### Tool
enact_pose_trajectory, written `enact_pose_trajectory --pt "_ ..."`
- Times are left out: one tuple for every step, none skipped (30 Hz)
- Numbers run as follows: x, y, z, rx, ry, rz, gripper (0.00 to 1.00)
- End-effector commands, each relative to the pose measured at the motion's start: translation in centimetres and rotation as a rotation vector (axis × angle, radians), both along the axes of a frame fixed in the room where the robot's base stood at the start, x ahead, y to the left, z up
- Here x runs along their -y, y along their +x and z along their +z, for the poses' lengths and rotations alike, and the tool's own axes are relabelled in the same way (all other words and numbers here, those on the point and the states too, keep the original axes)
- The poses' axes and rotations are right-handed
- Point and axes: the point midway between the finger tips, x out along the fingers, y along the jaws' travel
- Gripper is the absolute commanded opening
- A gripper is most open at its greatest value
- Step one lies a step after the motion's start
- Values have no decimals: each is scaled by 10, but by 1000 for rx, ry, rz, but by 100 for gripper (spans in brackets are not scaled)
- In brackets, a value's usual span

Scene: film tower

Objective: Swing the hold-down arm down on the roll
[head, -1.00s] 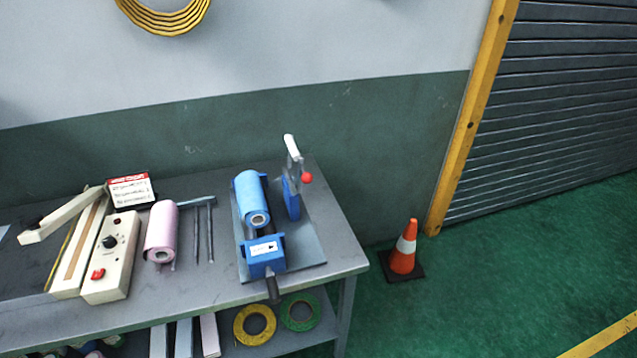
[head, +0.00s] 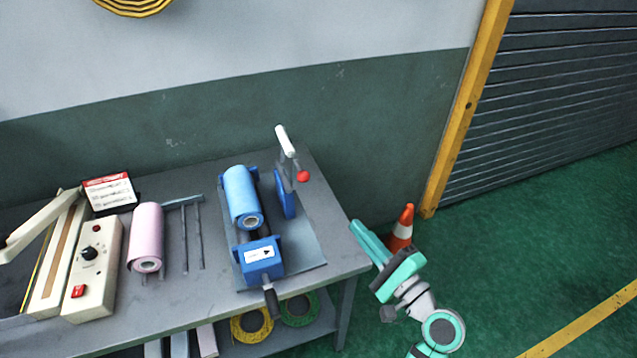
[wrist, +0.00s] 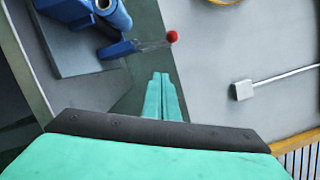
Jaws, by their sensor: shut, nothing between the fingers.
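The blue film roll (head: 241,194) lies on the blue stand (head: 262,258) on the bench. The hold-down arm (head: 286,145) stands raised at the stand's back right, with a white bar on top and a red knob (head: 303,176) at its side. The red knob also shows in the wrist view (wrist: 172,37), above and beyond my fingertips. My gripper (head: 357,228) is right of the bench's right edge, apart from the arm and roll. In the wrist view my gripper's fingers (wrist: 164,80) are together with nothing between them.
A pink roll (head: 146,236), thin rods and a cream sealer (head: 95,265) lie left on the bench (head: 322,276). An orange cone (head: 402,228) stands on the floor behind my arm. The wall is close behind the bench.

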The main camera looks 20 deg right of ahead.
Motion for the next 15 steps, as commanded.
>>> enact_pose_trajectory --pt "4 -1 9 13 12 13 0" --pt "5 -1 12 16 17 19 0" --pt "5 -1 16 22 22 28 0" --pt "4 -1 18 24 25 33 0" --pt "4 0 19 25 28 37 0" --pt "3 2 20 26 30 41 0" --pt "2 4 21 26 31 42 0" --pt "1 7 21 27 31 43 0" --pt "-1 11 22 26 30 42 0" --pt "-2 15 22 27 30 43 0" --pt "-4 20 23 27 29 44 0" --pt "-7 26 24 27 29 45 0" --pt "-8 31 25 27 29 44 0" --pt "-9 36 25 26 29 43 0" --pt "-12 44 26 27 29 44 0"
